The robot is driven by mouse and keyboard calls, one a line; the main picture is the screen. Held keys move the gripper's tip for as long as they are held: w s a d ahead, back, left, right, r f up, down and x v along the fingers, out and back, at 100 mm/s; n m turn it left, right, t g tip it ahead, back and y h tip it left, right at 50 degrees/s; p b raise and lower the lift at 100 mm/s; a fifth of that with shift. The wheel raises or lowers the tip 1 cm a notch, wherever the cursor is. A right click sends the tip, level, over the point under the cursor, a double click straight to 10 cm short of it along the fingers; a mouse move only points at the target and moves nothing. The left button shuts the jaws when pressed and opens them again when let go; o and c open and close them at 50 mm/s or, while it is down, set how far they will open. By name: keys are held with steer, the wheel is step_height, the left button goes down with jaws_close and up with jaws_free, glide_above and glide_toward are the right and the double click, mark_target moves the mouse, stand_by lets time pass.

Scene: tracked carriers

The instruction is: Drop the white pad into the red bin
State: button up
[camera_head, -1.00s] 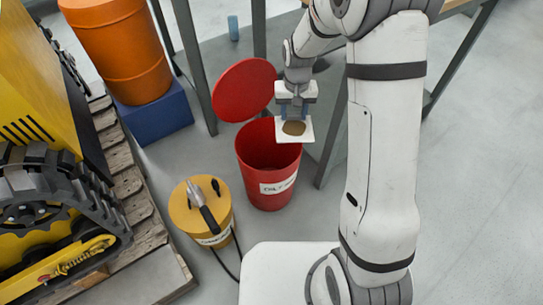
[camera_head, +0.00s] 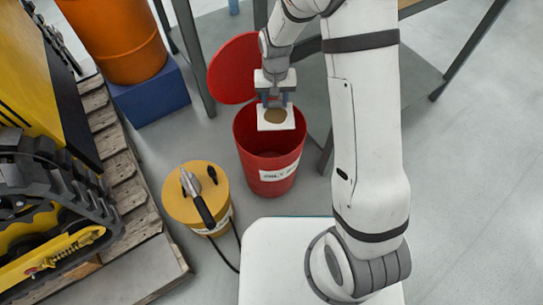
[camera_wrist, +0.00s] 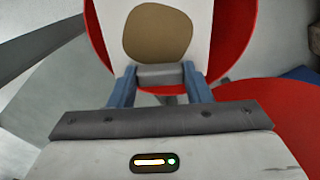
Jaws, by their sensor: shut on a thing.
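The white pad (camera_head: 267,124) with a brown round stain is held in my gripper (camera_head: 274,103). In the head view the pad appears over the open mouth of the red bin (camera_head: 271,180), which has a white label on its front. How high the pad is above the rim is hard to tell. In the wrist view, the white pad (camera_wrist: 200,20) sits between the blue fingers of my gripper (camera_wrist: 158,72), with red of the bin (camera_wrist: 245,25) around it. The bin's round red lid (camera_head: 232,72) is tilted open at the back.
A yellow canister (camera_head: 185,207) with a grey-handled tool and cable stands left of the bin. An orange drum (camera_head: 115,40) rests on a blue block (camera_head: 150,98). A yellow tracked machine (camera_head: 45,200) is on the left. A metal-legged table (camera_head: 465,45) stands behind.

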steer(key=o, duration=1.1)
step_height(320, 180, up, 8)
steer(key=p, duration=0.3)
steer(key=shift+f, duration=0.15)
